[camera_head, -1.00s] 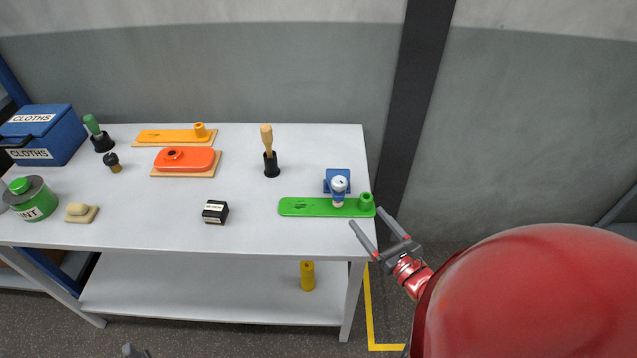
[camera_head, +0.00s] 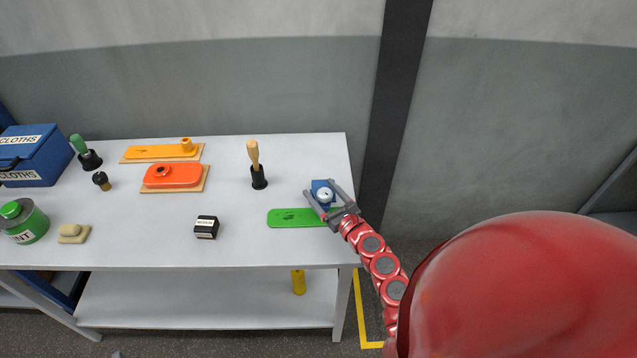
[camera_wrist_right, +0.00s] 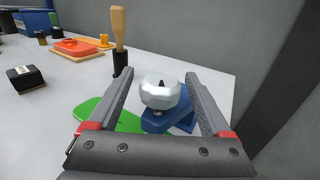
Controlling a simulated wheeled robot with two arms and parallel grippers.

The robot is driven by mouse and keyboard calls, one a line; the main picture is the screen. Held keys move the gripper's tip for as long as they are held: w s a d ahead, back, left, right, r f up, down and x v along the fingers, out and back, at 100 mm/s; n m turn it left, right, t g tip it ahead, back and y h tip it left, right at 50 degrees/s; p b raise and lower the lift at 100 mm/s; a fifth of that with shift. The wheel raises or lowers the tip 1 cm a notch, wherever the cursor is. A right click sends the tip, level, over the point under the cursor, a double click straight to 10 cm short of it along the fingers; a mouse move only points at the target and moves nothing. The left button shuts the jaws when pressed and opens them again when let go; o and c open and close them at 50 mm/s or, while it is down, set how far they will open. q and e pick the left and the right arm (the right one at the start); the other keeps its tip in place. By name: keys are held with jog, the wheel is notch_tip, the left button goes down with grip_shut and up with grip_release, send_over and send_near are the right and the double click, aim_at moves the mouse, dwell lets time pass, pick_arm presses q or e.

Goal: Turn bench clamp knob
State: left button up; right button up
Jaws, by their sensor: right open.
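The bench clamp is a small blue block (camera_head: 317,185) with a round silver-white knob (camera_head: 325,194), near the right end of the table. A green plate (camera_head: 291,218) lies in front of it, partly covered by my gripper. My right gripper (camera_head: 322,197) is open, with one finger on each side of the knob. In the right wrist view the faceted knob (camera_wrist_right: 161,92) shows between the two fingers, with a gap on both sides. The clamp's blue body (camera_wrist_right: 183,117) is below and behind it. In the head view my left gripper cannot be made out.
A brush with a wooden handle (camera_head: 254,156) stands in a black holder left of the clamp. A black box (camera_head: 206,228), a red-orange block (camera_head: 172,176) and an orange plate (camera_head: 160,152) are further left. The table (camera_head: 240,248) between them is clear.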

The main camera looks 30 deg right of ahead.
jog(key=shift+w, duration=0.95)
grip_shut()
